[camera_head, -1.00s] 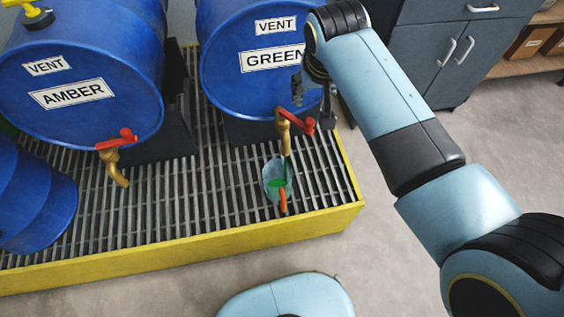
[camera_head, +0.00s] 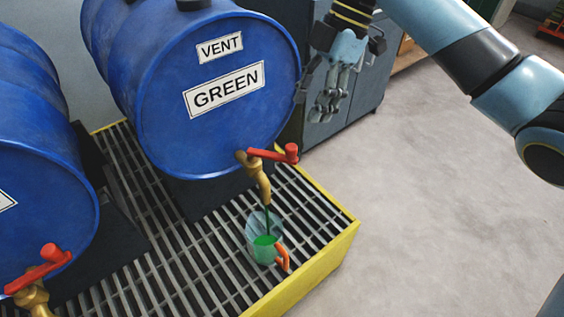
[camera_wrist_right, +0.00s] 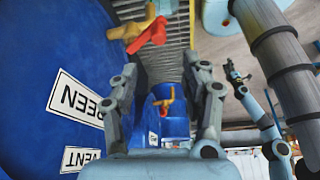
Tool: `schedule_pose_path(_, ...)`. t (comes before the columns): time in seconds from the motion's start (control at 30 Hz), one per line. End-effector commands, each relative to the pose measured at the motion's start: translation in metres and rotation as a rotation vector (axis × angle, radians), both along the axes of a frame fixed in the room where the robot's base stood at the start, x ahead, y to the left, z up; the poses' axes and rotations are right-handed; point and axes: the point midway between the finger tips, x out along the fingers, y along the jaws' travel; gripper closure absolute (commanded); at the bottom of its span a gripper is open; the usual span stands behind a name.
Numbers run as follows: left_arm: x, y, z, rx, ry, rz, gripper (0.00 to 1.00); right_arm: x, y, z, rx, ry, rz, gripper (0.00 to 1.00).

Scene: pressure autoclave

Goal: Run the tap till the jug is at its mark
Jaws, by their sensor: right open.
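The green drum (camera_head: 160,110) has a brass tap (camera_head: 259,182) with a red lever (camera_head: 272,154) turned sideways to the right. A thin dark green stream falls from the spout into the clear jug (camera_head: 252,228). The jug stands upright on the grating, with green liquid in its lower part and its orange handle (camera_head: 282,258) toward the front right. I cannot make out its mark. My right gripper (camera_head: 326,108) is open and empty, above and right of the tap, apart from it. In the right wrist view, the red lever (camera_wrist_right: 147,38) lies beyond the open fingers (camera_wrist_right: 168,88). My left gripper (camera_wrist_right: 236,76) shows small there.
A second blue drum (camera_head: 45,160) with a red-levered tap (camera_head: 40,268) stands at the left. The grating has a yellow rim (camera_head: 312,265). A grey cabinet (camera_head: 345,115) stands behind my right gripper. The floor at the right is clear.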

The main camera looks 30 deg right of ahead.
Motion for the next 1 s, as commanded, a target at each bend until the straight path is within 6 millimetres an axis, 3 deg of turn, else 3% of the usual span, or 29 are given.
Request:
schedule_pose_path(0.1,-0.024,-0.017,-0.008,-0.02,0.032,0.008,0.6,0.001,0.0,-0.008,-0.003,-0.002,-0.003,0.53)
schedule_pose_path(0.27,-0.04,-0.026,-0.011,-0.03,0.056,0.012,0.6,0.002,0.01,-0.029,0.0,0.0,-0.004,0.53)
schedule_pose_path(0.6,-0.017,-0.012,-0.021,-0.014,0.023,0.005,0.6,0.004,0.034,-0.088,-0.003,0.001,-0.006,0.53)
schedule_pose_path(0.77,-0.013,-0.012,-0.022,-0.014,0.017,0.005,0.6,0.005,0.039,-0.1,-0.004,-0.002,-0.005,0.53)
schedule_pose_path(1.0,-0.023,-0.013,-0.023,-0.014,0.031,0.005,0.6,0.005,0.04,-0.102,-0.005,-0.003,-0.006,0.53)
